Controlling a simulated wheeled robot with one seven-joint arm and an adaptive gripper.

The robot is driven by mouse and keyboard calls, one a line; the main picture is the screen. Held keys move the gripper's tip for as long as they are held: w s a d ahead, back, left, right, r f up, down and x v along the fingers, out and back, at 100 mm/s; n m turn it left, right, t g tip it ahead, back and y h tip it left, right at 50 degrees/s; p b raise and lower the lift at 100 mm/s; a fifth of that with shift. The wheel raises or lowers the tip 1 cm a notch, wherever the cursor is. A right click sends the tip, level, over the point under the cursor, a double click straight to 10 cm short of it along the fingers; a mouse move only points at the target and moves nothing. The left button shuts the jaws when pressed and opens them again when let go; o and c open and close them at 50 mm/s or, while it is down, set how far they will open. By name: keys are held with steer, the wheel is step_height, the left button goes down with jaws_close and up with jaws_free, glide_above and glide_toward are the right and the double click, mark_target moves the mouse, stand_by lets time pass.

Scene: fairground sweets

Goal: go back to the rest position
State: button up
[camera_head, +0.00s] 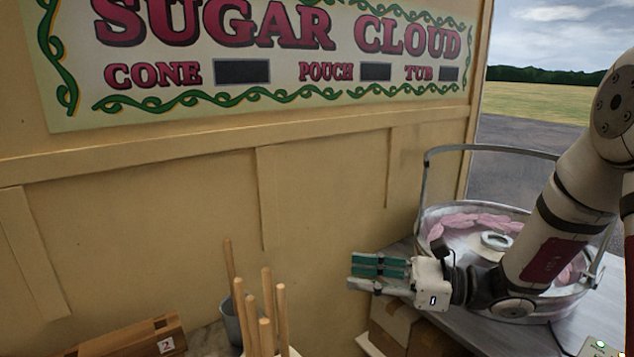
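My gripper (366,274) is at the end of my arm, which reaches in from the right side of the view. Its fingers point left, in front of the cream wall panel. Green pads show on the fingers, and nothing is visible between them. A gap shows between the upper green finger and the lower pale finger. The gripper is to the left of the round candy floss bowl (433,213), and my arm passes in front of that bowl.
Several wooden sticks (267,305) stand upright at bottom centre, some by a grey bucket (232,325). A wooden box (130,342) with a label 2 is at lower left. Cardboard boxes (392,322) are below the gripper. A sign (280,50) hangs on the wall.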

steer(key=s+a+r+n+g+h, duration=0.1)
steer(key=s+n+g+h, duration=0.25)
steer(key=s+n, duration=0.4)
steer(key=s+a+r+n+g+h, duration=0.1)
steer(key=s+r+n+g+h, duration=0.25)
steer(key=s, duration=0.65)
steer(key=s+d+r+n+t+h, duration=0.1)
steer(key=s+d+n+t+h, duration=0.2)
steer(key=s+d+n+h, duration=0.1)
steer(key=s+d+r+n+t+h+p, duration=0.1)
steer(key=s+d+n+t+h, duration=0.2)
steer(key=d+n+h, duration=0.2)
steer(key=d+h, duration=0.1)
steer(key=d, duration=0.2)
steer(key=shift+s+d+n+t, duration=0.2)
steer(key=shift+s+n+t, duration=0.1)
steer(key=shift+s+n, duration=0.1)
steer(key=shift+a, duration=0.1)
